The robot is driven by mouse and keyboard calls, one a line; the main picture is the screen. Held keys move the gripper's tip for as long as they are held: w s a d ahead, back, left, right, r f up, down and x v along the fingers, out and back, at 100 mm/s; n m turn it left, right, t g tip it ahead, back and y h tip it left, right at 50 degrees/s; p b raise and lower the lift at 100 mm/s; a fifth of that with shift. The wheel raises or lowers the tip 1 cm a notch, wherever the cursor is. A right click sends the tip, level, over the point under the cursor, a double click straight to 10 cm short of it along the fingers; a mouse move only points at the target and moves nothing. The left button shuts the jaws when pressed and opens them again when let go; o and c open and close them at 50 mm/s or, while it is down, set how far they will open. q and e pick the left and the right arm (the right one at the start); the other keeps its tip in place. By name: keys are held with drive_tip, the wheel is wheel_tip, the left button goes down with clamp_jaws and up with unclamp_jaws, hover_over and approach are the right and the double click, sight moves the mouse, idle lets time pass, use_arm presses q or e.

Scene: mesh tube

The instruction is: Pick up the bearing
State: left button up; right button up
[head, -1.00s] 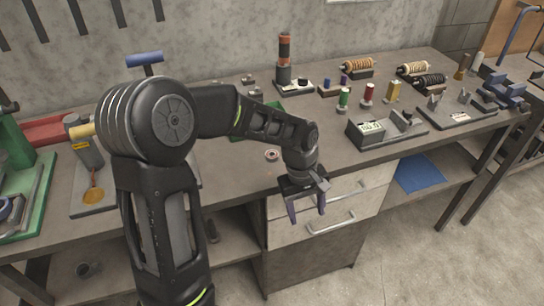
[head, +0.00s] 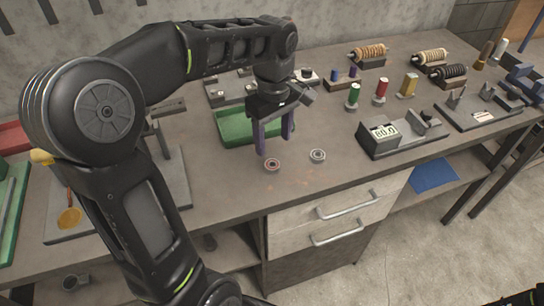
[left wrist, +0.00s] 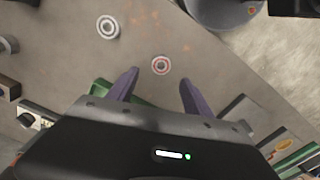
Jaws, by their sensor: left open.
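Two small ring-shaped bearings lie flat on the workbench near its front edge. One bearing with a reddish ring (head: 272,164) lies just below my left gripper (head: 274,146), and it also shows in the left wrist view (left wrist: 160,66). The other, a grey bearing (head: 317,155), lies a little to its right; in the left wrist view this grey bearing (left wrist: 108,27) is at the upper left. My left gripper is open and empty, its two purple fingers pointing down above the bench. My right gripper is not seen.
A green tray (head: 232,128) sits behind my left gripper. A grey device with a display (head: 384,132) stands to the right. Several coloured spools, including a red one (head: 380,92), stand further back. The bench around both bearings is clear.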

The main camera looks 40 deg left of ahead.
sight(272, 160)
use_arm(q)
drive_tip(key=shift+s+f, duration=0.1)
drive_tip(key=shift+f, duration=1.2)
drive_tip(key=shift+f+p, duration=0.5)
drive_tip(key=shift+f, duration=2.1)
clamp_jaws()
